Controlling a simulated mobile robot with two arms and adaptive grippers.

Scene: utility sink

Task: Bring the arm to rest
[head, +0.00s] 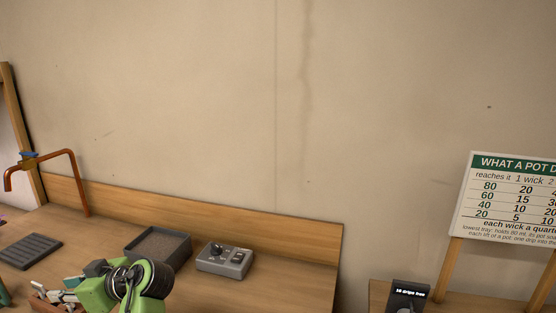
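My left arm, green and black, shows at the bottom edge left of the middle, with my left gripper (128,285) seen above the wooden counter (215,294). Its fingers cannot be made out, so I cannot tell whether it is open or shut or holds anything. My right gripper is not in view.
At left are a copper tap (72,165), a dark ribbed mat (30,251) and a box of small items (62,296). At right are a sign (505,200) and a small dark device (408,296).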

